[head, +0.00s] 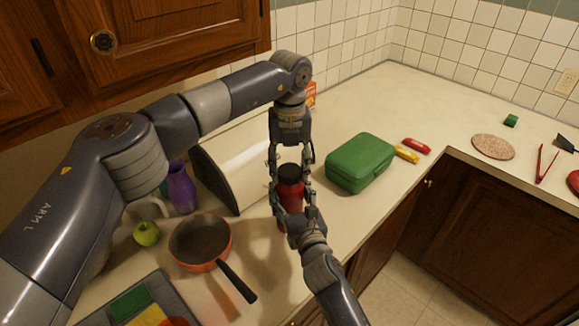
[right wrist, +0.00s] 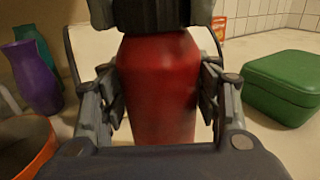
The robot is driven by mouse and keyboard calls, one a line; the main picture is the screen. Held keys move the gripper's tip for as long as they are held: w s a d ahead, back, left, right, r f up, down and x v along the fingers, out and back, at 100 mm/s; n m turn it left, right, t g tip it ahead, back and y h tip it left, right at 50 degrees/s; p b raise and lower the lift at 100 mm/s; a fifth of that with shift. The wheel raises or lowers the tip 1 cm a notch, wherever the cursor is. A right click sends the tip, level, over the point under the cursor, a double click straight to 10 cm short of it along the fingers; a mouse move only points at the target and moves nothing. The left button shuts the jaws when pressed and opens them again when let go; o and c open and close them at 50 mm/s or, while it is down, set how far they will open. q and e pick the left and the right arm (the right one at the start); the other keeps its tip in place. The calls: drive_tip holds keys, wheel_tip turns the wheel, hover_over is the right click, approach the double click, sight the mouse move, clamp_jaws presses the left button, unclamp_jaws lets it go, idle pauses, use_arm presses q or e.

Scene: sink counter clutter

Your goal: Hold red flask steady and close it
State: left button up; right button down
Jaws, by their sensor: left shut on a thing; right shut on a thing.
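The red flask (head: 291,190) stands upright on the counter in the head view, with a black cap (head: 289,171) at its top. My left gripper (head: 290,168) comes down from above and is shut on the cap. My right gripper (head: 292,203) comes from the front edge and is shut around the red body. In the right wrist view the red flask (right wrist: 158,90) fills the space between the right fingers, with the dark cap (right wrist: 148,14) directly above. I cannot tell whether the cap is fully seated.
A green lunch box (head: 360,162) stands right of the flask. A bread box (head: 238,165) is behind left. An orange pan (head: 200,240), a purple vase (head: 181,187) and a green apple (head: 147,233) stand left.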

use_arm(q)
drive_tip(key=m, duration=0.5)
drive_tip(key=shift+m, duration=0.4)
drive_tip(key=m, duration=1)
drive_tip(key=shift+m, duration=0.3)
drive_tip(key=m, duration=0.5)
drive_tip(key=shift+w+a, duration=0.1)
drive_tip(key=o, duration=1.2)
drive_tip(key=shift+o, duration=0.2)
wheel_tip(320, 180, up, 12)
use_arm(e)
drive_tip(key=shift+c, duration=2.3)
unclamp_jaws()
